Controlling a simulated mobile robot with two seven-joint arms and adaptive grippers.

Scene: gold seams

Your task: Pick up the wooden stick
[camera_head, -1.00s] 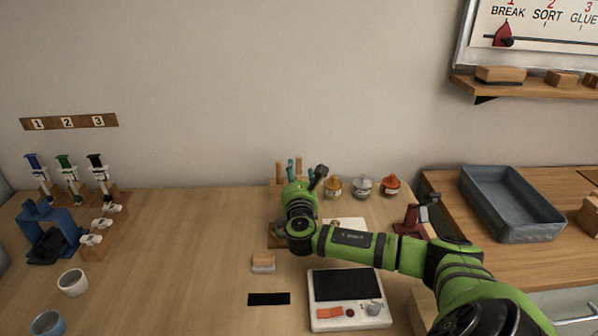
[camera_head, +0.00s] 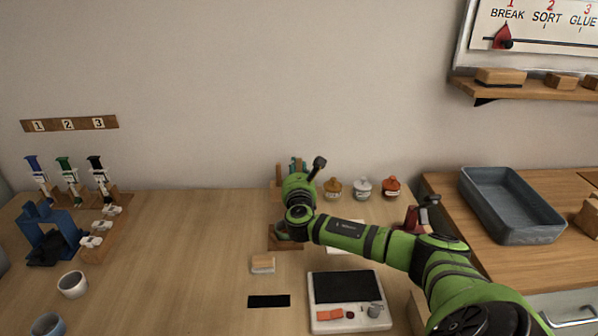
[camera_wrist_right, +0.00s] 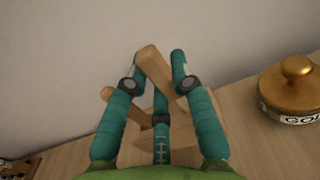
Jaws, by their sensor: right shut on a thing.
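The wooden stick (camera_wrist_right: 160,70) shows in the right wrist view, slanting between the teal fingers of my right gripper (camera_wrist_right: 158,63), which is shut on it. Its upper end sticks out past the fingertips. In the head view my right gripper (camera_head: 297,163) is at the back of the table, mostly hidden behind my green wrist. I cannot tell whether the held stick is clear of the holder. My left gripper is not in view.
Lidded pots, gold (camera_head: 333,189), white (camera_head: 362,189) and orange (camera_head: 391,187), stand just right of the gripper. The table's left middle is clear.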

